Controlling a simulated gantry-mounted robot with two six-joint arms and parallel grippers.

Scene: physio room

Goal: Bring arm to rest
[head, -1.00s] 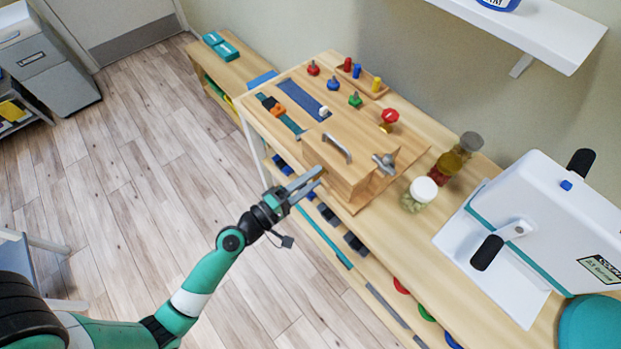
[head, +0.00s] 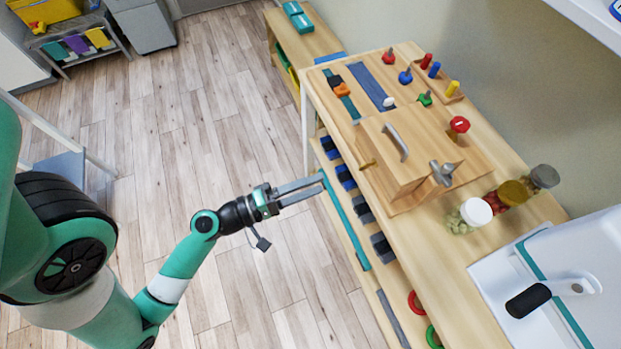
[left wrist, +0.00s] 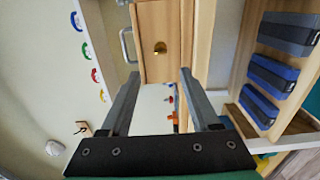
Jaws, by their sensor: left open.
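My left gripper (head: 300,190) hangs over the floor, just left of the wooden bench's front edge in the head view. Its two fingers are parallel and apart, with nothing between them. In the left wrist view the open fingers (left wrist: 156,100) point toward a wooden box (left wrist: 160,40) with a metal handle and a small brass knob. The same box (head: 400,160) stands on the bench (head: 440,255) in the head view, apart from the fingertips. My right gripper is not in view.
Jars (head: 470,215) stand right of the box, and a white machine (head: 580,265) is at the lower right. Coloured knobs (head: 405,76) sit at the bench's back. Dark blue blocks (head: 345,177) lie on the shelf below. The wooden floor (head: 200,120) left of the bench is clear.

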